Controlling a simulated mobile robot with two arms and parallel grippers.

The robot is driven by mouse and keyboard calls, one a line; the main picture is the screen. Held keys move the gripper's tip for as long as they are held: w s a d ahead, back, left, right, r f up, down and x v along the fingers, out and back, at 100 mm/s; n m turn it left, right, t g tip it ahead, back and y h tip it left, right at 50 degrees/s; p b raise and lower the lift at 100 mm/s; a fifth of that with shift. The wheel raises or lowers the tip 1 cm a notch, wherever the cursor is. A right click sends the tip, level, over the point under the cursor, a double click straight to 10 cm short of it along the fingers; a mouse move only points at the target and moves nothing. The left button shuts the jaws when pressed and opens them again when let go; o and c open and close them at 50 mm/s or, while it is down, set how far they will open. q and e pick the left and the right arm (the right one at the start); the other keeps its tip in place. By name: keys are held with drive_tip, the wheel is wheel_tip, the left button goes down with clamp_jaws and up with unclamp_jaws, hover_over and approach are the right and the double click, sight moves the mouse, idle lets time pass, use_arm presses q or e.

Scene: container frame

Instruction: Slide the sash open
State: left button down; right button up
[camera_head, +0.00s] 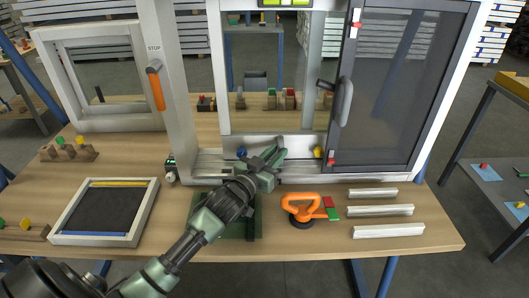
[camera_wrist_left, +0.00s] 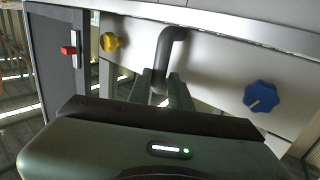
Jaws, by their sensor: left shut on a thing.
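A light-framed sash stands in the frame at the back middle, with its bottom rail (camera_head: 290,143) low down. The wrist view shows a dark bent handle (camera_wrist_left: 172,45) on this rail (camera_wrist_left: 215,65), between a yellow knob (camera_wrist_left: 110,42) and a blue knob (camera_wrist_left: 261,97). My left gripper (camera_head: 272,156) reaches up to the rail and is shut on the handle; its fingers (camera_wrist_left: 162,88) stand either side of it. The gripper hides the handle in the head view. A tinted dark-framed sash (camera_head: 400,80) with a grey lever (camera_head: 343,100) is on the right. My right gripper is not in view.
A post with an orange lever (camera_head: 156,90) marked STOP stands left of the sash. On the bench lie an orange suction lifter (camera_head: 300,205), pale profile strips (camera_head: 380,210) and a framed dark panel (camera_head: 100,208). A small white window frame (camera_head: 100,75) stands at the left.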

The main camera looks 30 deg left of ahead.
use_arm(q)
drive_tip(key=shift+s+a, duration=0.15)
drive_tip(key=shift+a, duration=0.05)
drive_tip(key=c, duration=1.3)
unclamp_jaws()
drive_tip(key=shift+c, duration=0.2)
